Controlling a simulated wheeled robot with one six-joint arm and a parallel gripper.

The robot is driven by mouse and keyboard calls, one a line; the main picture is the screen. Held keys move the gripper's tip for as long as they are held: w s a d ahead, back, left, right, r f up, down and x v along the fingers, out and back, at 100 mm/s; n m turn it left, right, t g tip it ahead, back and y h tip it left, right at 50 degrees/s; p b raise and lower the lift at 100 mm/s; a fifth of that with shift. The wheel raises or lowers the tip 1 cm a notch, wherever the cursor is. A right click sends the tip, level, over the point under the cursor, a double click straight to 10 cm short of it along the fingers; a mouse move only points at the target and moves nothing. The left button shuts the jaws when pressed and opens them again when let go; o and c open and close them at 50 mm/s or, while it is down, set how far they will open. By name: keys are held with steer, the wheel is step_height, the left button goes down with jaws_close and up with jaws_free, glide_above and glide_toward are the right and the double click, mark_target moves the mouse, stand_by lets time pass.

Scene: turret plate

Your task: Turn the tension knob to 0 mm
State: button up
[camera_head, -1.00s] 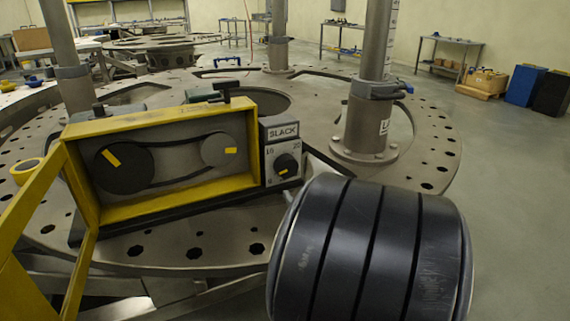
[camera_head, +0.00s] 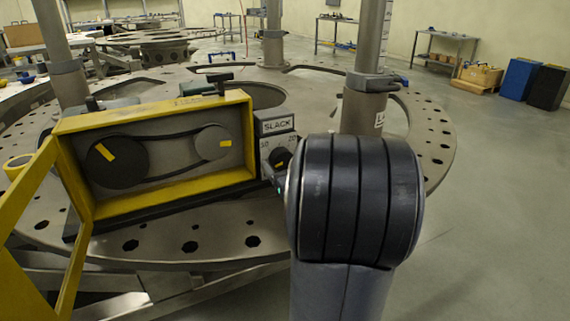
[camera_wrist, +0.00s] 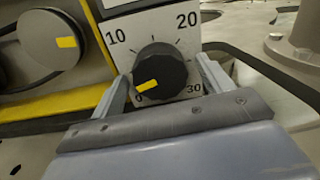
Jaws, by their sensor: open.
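The tension knob (camera_wrist: 160,72) is a black faceted dial on a white scale plate (camera_wrist: 128,27) marked 0, 10, 20 and 30. Its yellow pointer is at the lower left, just above the 0 mark. My gripper (camera_wrist: 158,85) is open, with one finger on each side of the knob; I cannot tell whether either finger touches it. In the head view the knob (camera_head: 279,157) shows under the SLACK sign (camera_head: 277,125), partly hidden by my arm. The yellow-framed belt box (camera_head: 157,201) stands left of it, with a belt around two pulleys.
The box's yellow door (camera_head: 27,200) hangs open at the left. The box stands on a large round metal plate (camera_head: 220,250) with holes. Upright posts (camera_head: 368,75) rise from the plate behind and right of the knob. Open floor lies to the right.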

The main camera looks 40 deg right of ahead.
steer(key=shift+c, duration=0.4)
steer(key=c, duration=0.9)
steer(key=shift+f+b, duration=0.1)
steer(key=shift+b, duration=0.3)
steer(key=shift+f+n+b, duration=0.1)
steer(key=shift+n+b, duration=0.6)
steer(key=shift+b, duration=0.2)
steer(key=n+b, duration=0.2)
steer(key=b, duration=0.1)
steer(key=shift+f, duration=0.1)
steer(key=n+b, duration=0.2)
steer(key=b, duration=0.2)
steer(key=shift+r+n, duration=0.2)
steer(key=shift+n, duration=0.2)
steer(key=shift+r, duration=0.1)
